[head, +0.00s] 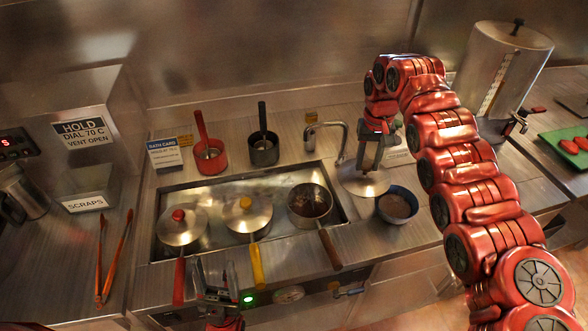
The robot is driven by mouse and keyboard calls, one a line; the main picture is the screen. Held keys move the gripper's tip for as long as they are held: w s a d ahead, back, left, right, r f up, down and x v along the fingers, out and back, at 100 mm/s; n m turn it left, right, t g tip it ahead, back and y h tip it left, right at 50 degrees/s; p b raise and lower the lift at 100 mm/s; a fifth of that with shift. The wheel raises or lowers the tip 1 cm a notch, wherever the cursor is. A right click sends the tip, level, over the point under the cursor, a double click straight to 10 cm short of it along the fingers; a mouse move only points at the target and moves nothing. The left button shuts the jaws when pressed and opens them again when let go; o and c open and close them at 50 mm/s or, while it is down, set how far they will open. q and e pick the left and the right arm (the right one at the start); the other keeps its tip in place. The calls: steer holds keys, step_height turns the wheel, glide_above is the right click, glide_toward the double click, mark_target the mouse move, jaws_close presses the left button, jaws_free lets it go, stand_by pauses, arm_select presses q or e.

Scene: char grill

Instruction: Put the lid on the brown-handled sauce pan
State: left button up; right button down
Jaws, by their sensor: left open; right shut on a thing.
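The brown-handled sauce pan (311,217) sits uncovered at the right end of the sunken bath, with dark contents showing. Its brown handle points toward the front edge. My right gripper (370,164) reaches in from the right and is shut on a silver lid (362,182), just right of the pan and apart from it. The gripper's jaws hide the lid's knob. I cannot tell whether the lid touches the counter. My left gripper (215,274) is open and empty at the front edge, near the red and yellow pan handles.
A red-knobbed lidded pan (181,227) and a yellow-knobbed lidded pan (247,216) share the bath (215,188). A faucet (325,126) stands behind, and a dark bowl (397,206) sits beside the held lid. Red and black small pots stand behind the bath. Orange tongs (115,258) lie left.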

steer(key=a+f+n+p, duration=0.1)
steer(key=a+f+p, duration=0.1)
steer(key=a+p, duration=0.35)
steer(key=a+f+p, duration=0.2)
steer(key=a+f, duration=0.1)
steer(key=a, duration=0.5)
steer(key=f+b, duration=0.1)
steer(key=f, duration=0.1)
steer(key=f+b, duration=0.1)
steer(key=f, duration=0.1)
steer(key=f+b, duration=0.1)
steer(key=b, duration=0.1)
steer(key=shift+w+a+f, duration=0.1)
steer(key=shift+a+f, duration=0.2)
steer(key=shift+f, duration=0.1)
steer(key=shift+c, duration=2.1)
jaws_free()
steer(key=shift+r, duration=0.15)
